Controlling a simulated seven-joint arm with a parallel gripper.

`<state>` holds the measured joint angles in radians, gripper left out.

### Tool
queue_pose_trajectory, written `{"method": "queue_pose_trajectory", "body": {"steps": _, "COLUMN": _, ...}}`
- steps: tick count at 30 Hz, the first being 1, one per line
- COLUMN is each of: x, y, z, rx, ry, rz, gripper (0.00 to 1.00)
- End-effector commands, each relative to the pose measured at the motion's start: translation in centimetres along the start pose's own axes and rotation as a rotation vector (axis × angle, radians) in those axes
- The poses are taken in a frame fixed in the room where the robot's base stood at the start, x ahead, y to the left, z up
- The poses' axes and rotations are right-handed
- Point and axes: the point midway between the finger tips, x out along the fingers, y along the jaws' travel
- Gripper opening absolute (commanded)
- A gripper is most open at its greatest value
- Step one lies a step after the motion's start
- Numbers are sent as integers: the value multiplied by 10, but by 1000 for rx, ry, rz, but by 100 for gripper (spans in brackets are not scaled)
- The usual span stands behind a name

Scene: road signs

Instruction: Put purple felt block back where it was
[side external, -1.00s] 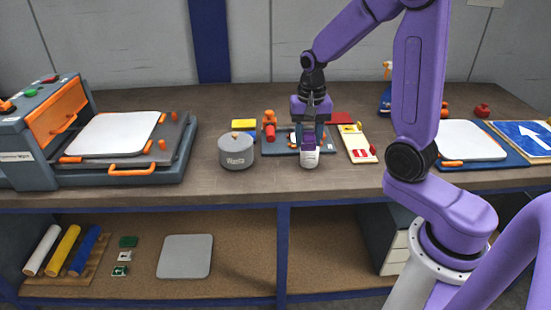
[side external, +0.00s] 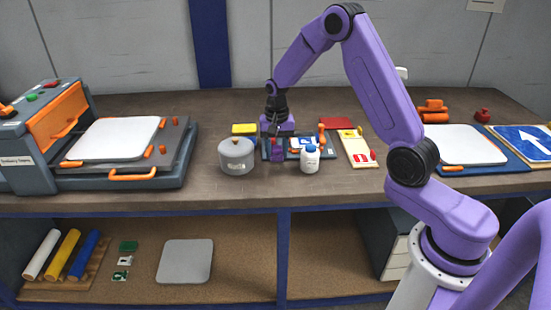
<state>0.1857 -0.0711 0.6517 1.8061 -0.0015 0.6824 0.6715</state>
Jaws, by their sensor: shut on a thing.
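The purple felt block (side external: 277,155) is small and dark purple, just right of the grey lidded pot. My gripper (side external: 278,142) points down, shut on the block from above. The block hangs by the front left edge of a dark tray (side external: 267,154) holding a small blue-and-white sign. Whether the block touches the tray or bench cannot be told. The fingertips are small and partly hidden.
A yellow block (side external: 244,129) lies behind the pot. A wooden board (side external: 357,150) lies further right. The bench front is clear.

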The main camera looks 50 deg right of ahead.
Motion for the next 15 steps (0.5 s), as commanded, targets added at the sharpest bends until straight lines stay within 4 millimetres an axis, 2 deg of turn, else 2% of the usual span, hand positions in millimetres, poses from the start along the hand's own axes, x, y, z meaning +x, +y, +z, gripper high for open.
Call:
{"method": "queue_pose_trajectory", "body": {"steps": 9, "x": 34, "y": -3, "z": -4, "rx": 0, "ry": -2, "rz": 2, "gripper": 17}}
{"method": "queue_pose_trajectory", "body": {"steps": 15, "x": 37, "y": -3, "z": -4, "rx": 0, "ry": 1, "rz": 0, "gripper": 17}}
